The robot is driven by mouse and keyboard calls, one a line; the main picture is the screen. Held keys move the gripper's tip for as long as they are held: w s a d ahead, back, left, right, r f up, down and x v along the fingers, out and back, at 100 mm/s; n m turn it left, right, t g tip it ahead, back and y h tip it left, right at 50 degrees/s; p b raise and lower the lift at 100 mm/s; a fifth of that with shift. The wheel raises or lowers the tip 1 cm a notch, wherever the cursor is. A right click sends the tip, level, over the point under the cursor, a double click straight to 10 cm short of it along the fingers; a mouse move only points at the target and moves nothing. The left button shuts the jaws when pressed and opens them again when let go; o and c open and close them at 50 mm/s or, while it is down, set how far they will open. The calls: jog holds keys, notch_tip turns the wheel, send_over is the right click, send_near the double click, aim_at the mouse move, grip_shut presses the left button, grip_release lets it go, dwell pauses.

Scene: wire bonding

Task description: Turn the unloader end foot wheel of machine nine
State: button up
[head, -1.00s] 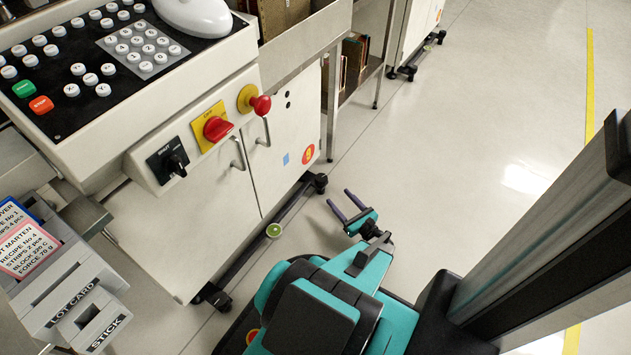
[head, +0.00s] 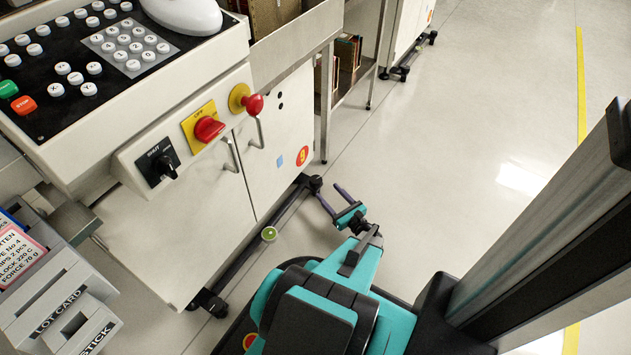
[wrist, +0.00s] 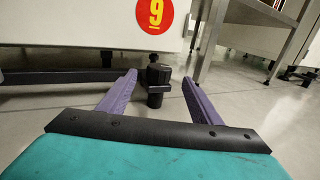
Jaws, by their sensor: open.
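Machine nine (head: 200,215) is a white cabinet with a red round 9 label (head: 303,156), which also shows in the wrist view (wrist: 155,14). A black foot wheel (head: 315,184) sits at the right end of its low dark rail. In the wrist view this foot wheel (wrist: 159,76) is upright on a short stem, straight ahead. My gripper (head: 329,191) is open and low over the floor, its purple fingers pointing at the wheel. In the wrist view the fingertips (wrist: 159,75) lie on either side of it, with gaps; whether the wheel is fully between them I cannot tell.
Another black foot (head: 208,303) is at the rail's near end, with a green round bubble level (head: 269,234) between. A steel table leg (head: 325,105) stands just beyond the right foot. A red switch (head: 208,128) and knob overhang the cabinet front. Floor to the right is clear.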

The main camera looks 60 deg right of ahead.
aim_at(316, 179)
jog(key=b+x, duration=0.3)
jog(key=x, duration=0.6)
jog(key=shift+w+d, duration=0.15)
jog(key=shift+w, duration=0.2)
jog(key=c, duration=1)
jog(key=shift+c, duration=0.2)
jog(key=shift+d+n+t+y+p, duration=0.15)
jog(key=shift+n+t+y+p, duration=0.15)
jog(key=shift+n+y+p, duration=0.5)
jog(key=n+y+p, duration=0.2)
jog(key=y+p, duration=0.1)
jog(key=shift+r+t+y+p, duration=0.1)
jog(key=shift+t+y+p, duration=0.25)
jog(key=shift+t+y, duration=0.05)
jog(key=shift+n+y+p, duration=1.15)
jog(key=shift+n+y, duration=0.35)
jog(key=shift+y, duration=0.9)
jog(key=shift+f+n+g+y+b, duration=0.15)
jog(key=shift+n+g+y+b, duration=0.15)
jog(key=shift+n+y+b, duration=0.4)
jog(key=shift+f+n+g+y+b, duration=0.15)
jog(key=shift+n+g+y+b, duration=0.2)
jog(key=shift+y, duration=0.55)
